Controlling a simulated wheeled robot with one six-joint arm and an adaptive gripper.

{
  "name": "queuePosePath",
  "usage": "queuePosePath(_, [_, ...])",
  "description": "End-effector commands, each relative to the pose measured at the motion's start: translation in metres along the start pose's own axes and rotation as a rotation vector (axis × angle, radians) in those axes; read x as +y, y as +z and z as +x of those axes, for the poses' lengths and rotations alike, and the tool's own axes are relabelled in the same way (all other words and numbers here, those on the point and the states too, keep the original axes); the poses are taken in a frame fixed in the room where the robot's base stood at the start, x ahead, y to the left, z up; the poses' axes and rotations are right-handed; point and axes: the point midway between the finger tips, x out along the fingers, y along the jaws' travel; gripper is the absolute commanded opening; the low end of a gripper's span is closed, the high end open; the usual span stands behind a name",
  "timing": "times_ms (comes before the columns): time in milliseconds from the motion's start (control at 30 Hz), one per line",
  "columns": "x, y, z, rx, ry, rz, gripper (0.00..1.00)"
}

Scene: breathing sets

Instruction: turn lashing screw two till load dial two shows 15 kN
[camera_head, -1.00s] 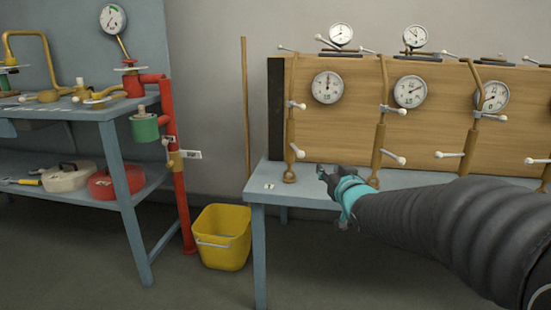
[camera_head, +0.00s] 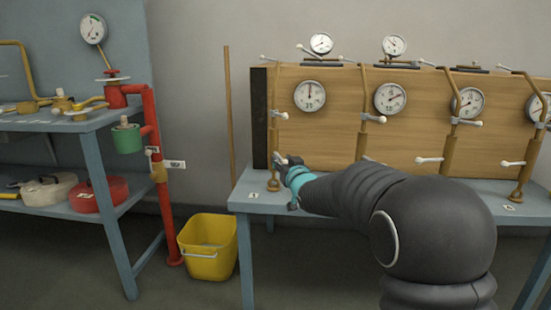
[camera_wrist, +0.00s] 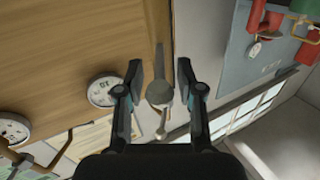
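Several brown lashing screws with white handles stand along a wooden board. The leftmost screw (camera_head: 276,135) and the second from the left (camera_head: 363,125) show in the head view. The leftmost face dial (camera_head: 310,96) and the second (camera_head: 390,98) hang on the board; their readings are too small to tell, and I cannot read which is numbered two. My gripper (camera_head: 284,162) is at the lower handle of the leftmost screw. In the wrist view my gripper (camera_wrist: 159,80) is open, with a screw end (camera_wrist: 160,95) between its fingers and gaps on both sides.
The board (camera_head: 330,140) stands on a blue-grey bench (camera_head: 250,205). Small dials (camera_head: 321,43) sit on top of it. A yellow bucket (camera_head: 208,248) is on the floor to the left, beside red pipework (camera_head: 165,200) on another bench. Neighbouring handles stick out at the right.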

Motion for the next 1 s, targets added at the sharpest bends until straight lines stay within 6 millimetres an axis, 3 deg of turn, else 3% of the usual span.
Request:
queuePosePath(200, [0.000, 0.000, 0.020, 0.000, 0.000, 0.001, 0.37])
queuePosePath(567, [0.000, 0.000, 0.024, 0.000, 0.000, 0.001, 0.37])
queuePosePath(733, [-0.001, 0.000, 0.024, 0.000, -0.001, 0.001, 0.00])
queuePosePath(1000, [-0.001, 0.000, 0.024, 0.000, -0.003, 0.000, 0.00])
